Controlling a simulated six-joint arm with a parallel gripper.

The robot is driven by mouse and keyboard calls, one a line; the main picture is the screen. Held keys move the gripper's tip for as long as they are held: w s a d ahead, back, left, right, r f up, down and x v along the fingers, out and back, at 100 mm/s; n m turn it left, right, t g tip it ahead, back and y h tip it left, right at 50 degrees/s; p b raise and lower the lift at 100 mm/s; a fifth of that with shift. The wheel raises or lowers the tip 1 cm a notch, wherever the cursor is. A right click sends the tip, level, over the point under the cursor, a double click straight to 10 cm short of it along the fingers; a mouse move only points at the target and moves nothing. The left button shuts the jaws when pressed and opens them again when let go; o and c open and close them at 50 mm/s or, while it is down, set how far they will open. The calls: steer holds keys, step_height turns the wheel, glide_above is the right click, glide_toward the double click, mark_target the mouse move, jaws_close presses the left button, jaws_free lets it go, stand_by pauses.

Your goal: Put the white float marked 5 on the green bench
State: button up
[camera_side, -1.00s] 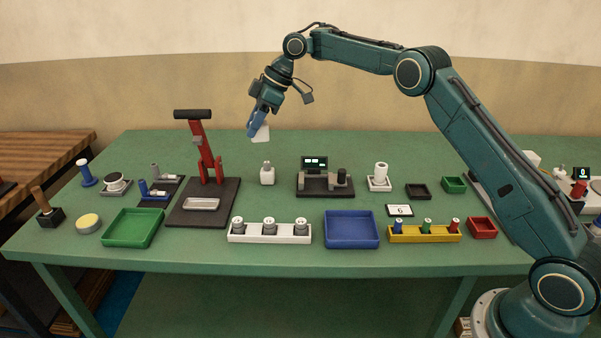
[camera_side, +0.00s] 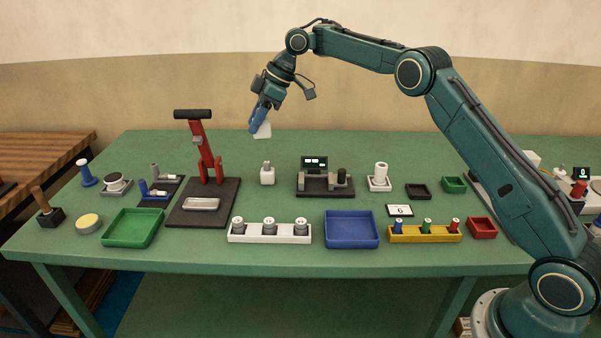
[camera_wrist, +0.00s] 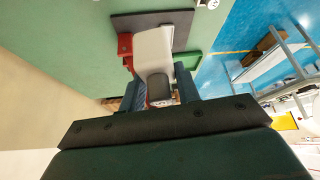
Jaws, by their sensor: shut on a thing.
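My gripper (camera_side: 258,121) is shut on a white block-like float (camera_side: 263,131) and holds it in the air above the back of the green bench (camera_side: 330,259). In the wrist view the white float (camera_wrist: 153,50) sits between the fingertips of my gripper (camera_wrist: 160,92), with a grey round part at its near end. No number on the held float can be read. A similar white piece (camera_side: 267,175) stands upright on the bench below, right of the red lever press (camera_side: 205,165).
A white rack (camera_side: 270,239) with several grey pieces, a green tray (camera_side: 133,228) and a blue tray (camera_side: 351,230) line the front. A black device with a screen (camera_side: 324,186) stands mid-bench.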

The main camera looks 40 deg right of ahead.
steer(key=s+d+r+m, duration=0.1)
steer(key=s+d, duration=0.2)
steer(key=d, duration=0.4)
steer(key=s+d+r+m, duration=0.1)
steer(key=s+d, duration=0.1)
steer(key=d, duration=0.5)
steer(key=shift+t+h, duration=0.4)
steer(key=f, duration=1.6)
steer(key=shift+s, duration=0.2)
steer(key=shift+f, duration=2.15)
steer(key=shift+f, duration=0.15)
steer(key=o, duration=1)
steer(key=shift+c, duration=0.2)
